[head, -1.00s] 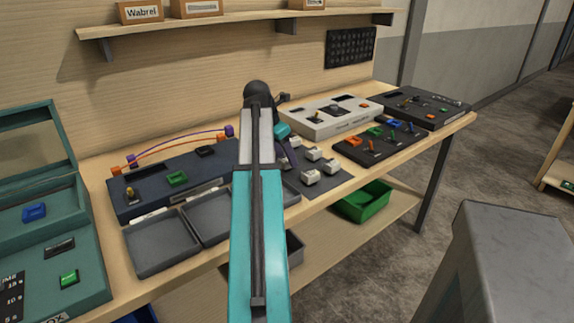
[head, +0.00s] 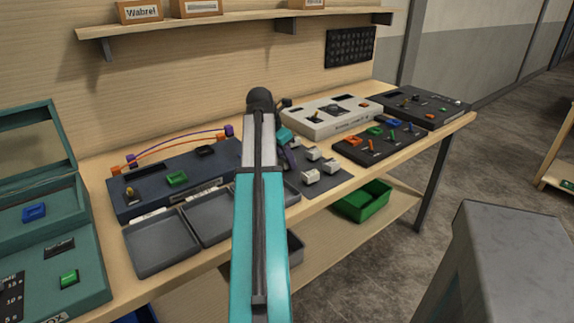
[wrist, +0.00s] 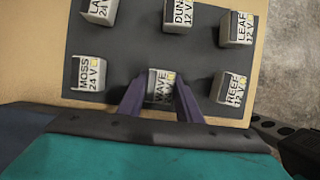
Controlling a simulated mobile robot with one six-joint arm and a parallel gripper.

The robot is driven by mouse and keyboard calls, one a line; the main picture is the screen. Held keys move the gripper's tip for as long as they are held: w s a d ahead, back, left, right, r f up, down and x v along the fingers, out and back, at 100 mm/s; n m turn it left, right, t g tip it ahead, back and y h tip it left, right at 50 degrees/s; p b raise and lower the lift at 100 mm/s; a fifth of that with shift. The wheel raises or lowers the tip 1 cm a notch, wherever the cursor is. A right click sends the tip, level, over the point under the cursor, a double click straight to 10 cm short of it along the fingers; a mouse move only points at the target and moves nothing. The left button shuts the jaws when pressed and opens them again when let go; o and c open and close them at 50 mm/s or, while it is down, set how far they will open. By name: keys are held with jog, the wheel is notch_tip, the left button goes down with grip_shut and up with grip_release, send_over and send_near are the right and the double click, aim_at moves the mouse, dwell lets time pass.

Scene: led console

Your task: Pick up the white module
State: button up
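Several small white modules stand on a dark grey mat (wrist: 120,50). In the wrist view their labels read MOSS 24 V (wrist: 90,73), WAVE (wrist: 161,86), REEF 12 V (wrist: 229,90), LEAF 12 V (wrist: 237,29) and, partly cut off, "DUN" (wrist: 179,17) and "LA" (wrist: 101,11). My gripper (wrist: 162,80) has its two purple fingers on either side of the WAVE module, in the near row. The fingers look apart, with no firm contact visible. In the head view my arm hides part of the mat; other white modules (head: 310,177) show to its right.
A dark console (head: 150,195) and grey trays (head: 160,245) lie left of my arm. A white console (head: 335,118) and dark panels (head: 380,145) stand to the right. A green bin (head: 362,200) sits on the lower shelf. A teal case (head: 60,240) is far left.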

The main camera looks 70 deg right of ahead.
jog(key=c, duration=0.4)
jog(key=shift+r, duration=1.65)
jog(key=shift+a+r, duration=0.15)
jog(key=shift+a, duration=0.05)
jog(key=a, duration=0.4)
jog(key=s+a, duration=0.1)
jog(key=a, duration=0.4)
jog(key=s+a+r, duration=0.1)
jog(key=a, duration=0.3)
jog(key=shift+s+a+r, duration=0.1)
jog(key=shift+s+a, duration=0.15)
jog(key=shift+a, duration=0.05)
jog(key=shift+s+a+r, duration=0.1)
jog(key=shift+s+a, duration=0.05)
jog(key=shift+a, duration=0.75)
jog(key=shift+r, duration=0.1)
